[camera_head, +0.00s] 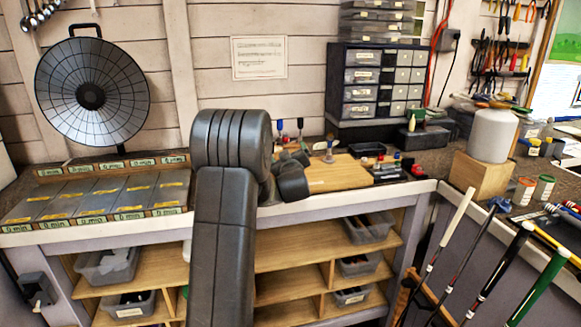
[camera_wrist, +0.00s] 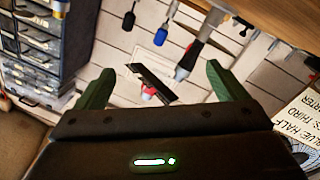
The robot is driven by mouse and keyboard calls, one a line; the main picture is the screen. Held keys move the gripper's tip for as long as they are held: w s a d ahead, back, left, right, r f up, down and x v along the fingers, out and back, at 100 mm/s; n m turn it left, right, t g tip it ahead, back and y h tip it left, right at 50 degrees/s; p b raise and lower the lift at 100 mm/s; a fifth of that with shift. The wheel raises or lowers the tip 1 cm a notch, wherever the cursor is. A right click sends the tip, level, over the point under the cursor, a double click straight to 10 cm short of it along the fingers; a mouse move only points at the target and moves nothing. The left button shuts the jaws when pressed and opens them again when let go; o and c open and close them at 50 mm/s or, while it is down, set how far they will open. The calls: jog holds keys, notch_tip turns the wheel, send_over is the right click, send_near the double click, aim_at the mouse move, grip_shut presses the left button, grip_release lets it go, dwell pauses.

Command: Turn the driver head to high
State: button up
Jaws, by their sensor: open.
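I cannot make out a driver head for certain in either view. Golf clubs (camera_head: 481,257) lean at the right in the head view, and their heads are out of the picture or too small to tell. My gripper (camera_wrist: 159,67) shows in the wrist view with its two green fingers wide apart. It is empty. Between and beyond the fingers, a black bar-like thing with a red part (camera_wrist: 152,84) stands against pale boards, apart from the fingers.
A round black mesh dish (camera_head: 91,95) stands at the left behind a tray of labelled slots (camera_head: 98,195). A drawer cabinet (camera_head: 377,84) stands at the back. A wooden board (camera_head: 338,172) lies on the bench. A pale canister (camera_head: 492,135) sits on a wooden block (camera_head: 482,175) at the right.

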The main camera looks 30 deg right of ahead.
jog(key=b+v, duration=0.1)
jog(key=v, duration=1)
jog(key=shift+s+b, duration=0.25)
jog(key=shift+b, duration=0.1)
jog(key=p+x, duration=0.2)
jog(key=x, duration=1.1)
jog(key=shift+w, duration=0.35)
jog(key=shift+p, duration=0.45)
jog(key=shift+r, duration=0.1)
jog(key=shift+b, duration=0.3)
